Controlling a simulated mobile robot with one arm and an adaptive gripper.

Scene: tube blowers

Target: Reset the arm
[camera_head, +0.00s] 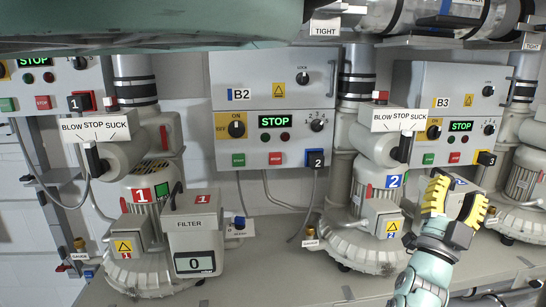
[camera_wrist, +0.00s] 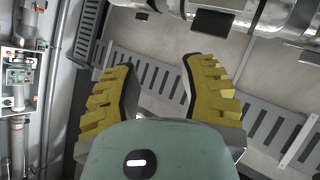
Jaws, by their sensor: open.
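My gripper (camera_head: 456,209) has yellow ridged fingers and is raised at the lower right in the head view, in front of blower 2 and the third blower. Its fingers stand apart in the wrist view (camera_wrist: 161,93), with nothing between them. Part of my arm (camera_head: 424,273) shows below it at the right. In the wrist view the gripper points at a grey slatted surface (camera_wrist: 165,70) and touches nothing that I can see.
Blower 1 (camera_head: 140,245) and blower 2 (camera_head: 372,241) stand on a grey bench (camera_head: 285,280). A filter unit (camera_head: 194,232) reads 0. Clear tubes (camera_head: 435,18) run overhead at the right.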

